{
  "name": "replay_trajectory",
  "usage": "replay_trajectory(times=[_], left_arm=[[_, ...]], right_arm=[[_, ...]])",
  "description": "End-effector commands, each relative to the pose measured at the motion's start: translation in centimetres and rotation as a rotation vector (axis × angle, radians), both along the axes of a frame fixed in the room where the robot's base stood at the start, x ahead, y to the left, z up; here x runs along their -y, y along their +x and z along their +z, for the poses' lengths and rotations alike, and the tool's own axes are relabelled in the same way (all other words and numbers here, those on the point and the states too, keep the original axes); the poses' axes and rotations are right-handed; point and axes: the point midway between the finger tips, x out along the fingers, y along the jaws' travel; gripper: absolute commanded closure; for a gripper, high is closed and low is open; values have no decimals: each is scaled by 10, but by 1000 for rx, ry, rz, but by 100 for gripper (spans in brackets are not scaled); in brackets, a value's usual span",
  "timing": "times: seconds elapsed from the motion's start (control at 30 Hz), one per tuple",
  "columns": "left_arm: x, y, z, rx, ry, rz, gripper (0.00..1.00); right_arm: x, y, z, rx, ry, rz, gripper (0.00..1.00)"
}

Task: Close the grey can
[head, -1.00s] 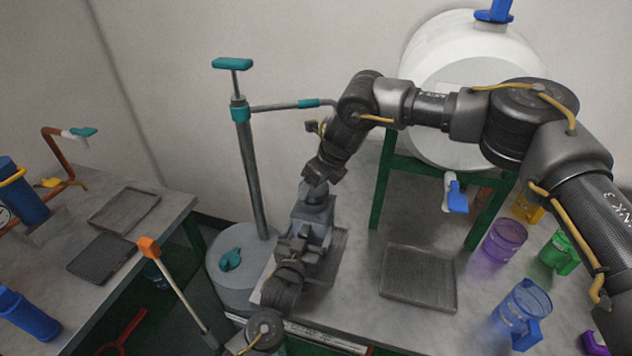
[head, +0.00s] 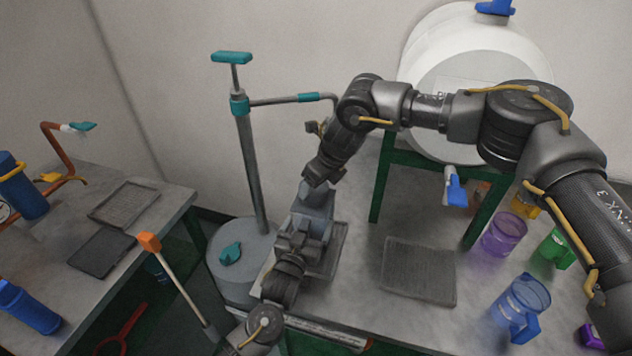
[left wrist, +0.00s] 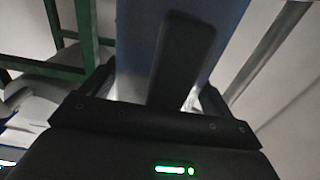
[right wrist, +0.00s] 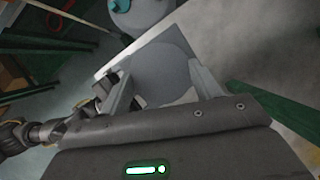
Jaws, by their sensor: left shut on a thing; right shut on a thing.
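The grey can (head: 312,212) stands near the front-left edge of the right-hand table, mostly hidden between my two grippers. My left gripper (head: 299,236) comes from below and is shut on the can's body. The can's grey-blue side (left wrist: 150,35) fills the space between its fingers in the left wrist view. My right gripper (head: 317,187) reaches down from above and is shut at the can's top. In the right wrist view, a round grey surface (right wrist: 165,72) shows between the right fingers (right wrist: 162,88). I cannot tell whether this is the lid, or how it is seated.
A grey tray (head: 420,270) lies to the right on the table. Purple (head: 504,234) and blue (head: 521,306) jugs stand further right. A white drum (head: 470,100) sits on a green stand behind. A teal-handled pump (head: 245,150) stands left, on a grey drum (head: 240,270).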

Motion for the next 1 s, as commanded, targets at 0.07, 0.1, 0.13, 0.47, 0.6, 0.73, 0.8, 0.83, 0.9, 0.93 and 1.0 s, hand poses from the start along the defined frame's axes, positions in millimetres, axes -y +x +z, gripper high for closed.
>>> replay_trajectory(times=[0.07, 0.1, 0.13, 0.47, 0.6, 0.73, 0.8, 0.83, 0.9, 0.93, 1.0], left_arm=[[0, -1, -4, -8, 5, -1, 54], [0, -1, -4, -8, 5, -1, 54], [0, -1, -4, -8, 5, -1, 54], [0, -1, -4, -8, 5, -1, 54], [0, -1, -5, -9, 5, -1, 54], [0, -1, -5, -9, 5, -1, 77], [0, -1, -5, -9, 5, -1, 77], [0, -1, -5, -9, 5, -1, 77], [0, -1, -5, -9, 5, -1, 77], [0, -1, -5, -9, 6, -1, 77], [0, -1, -5, -9, 5, -1, 77]], right_arm=[[0, 0, -1, 0, 0, 0, 58], [0, 0, -1, 0, 0, 0, 58], [0, 0, -2, 0, 0, 0, 58], [0, 0, -8, 1, -1, 0, 58], [0, 0, -11, 0, 0, 0, 58], [-1, 0, -12, 0, 0, -10, 58], [-1, -1, -13, -2, -2, -61, 58], [-2, -1, -13, -4, -3, -100, 58], [-3, -3, -13, -5, -3, -228, 58], [-4, -3, -13, -4, -2, -297, 58], [-6, -3, -13, -2, -4, -472, 58]])
